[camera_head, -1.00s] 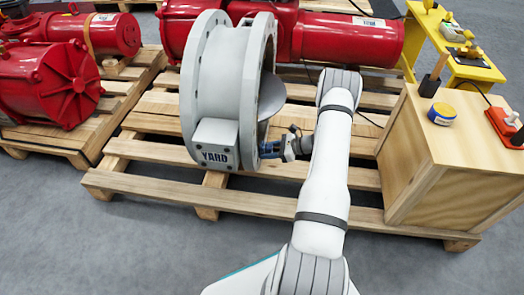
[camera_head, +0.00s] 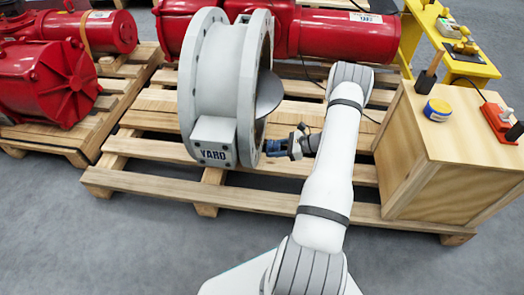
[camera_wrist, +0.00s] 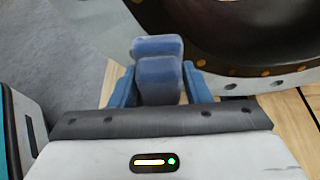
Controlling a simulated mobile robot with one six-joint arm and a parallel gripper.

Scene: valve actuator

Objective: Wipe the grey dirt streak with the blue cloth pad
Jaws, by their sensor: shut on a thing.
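The blue cloth pad (camera_wrist: 158,75) is between the two blue fingers of my gripper (camera_wrist: 158,88) in the wrist view. The gripper is shut on it. In the head view my gripper (camera_head: 276,147) is small, just right of the front flange of the grey valve (camera_head: 217,90). The pad is hard to tell from the fingers there. In the wrist view the valve's dark rim and bore (camera_wrist: 240,35) lie ahead and to the right of the pad, with a gap visible. I cannot make out the grey dirt streak in either view.
The valve stands on a wooden pallet (camera_head: 150,190). A wooden box (camera_head: 430,175) at the right carries a blue-and-yellow tin (camera_head: 437,110) and a red tool (camera_head: 500,122). Red actuators (camera_head: 52,83) lie at the left and back. A yellow stand (camera_head: 470,65) is at back right.

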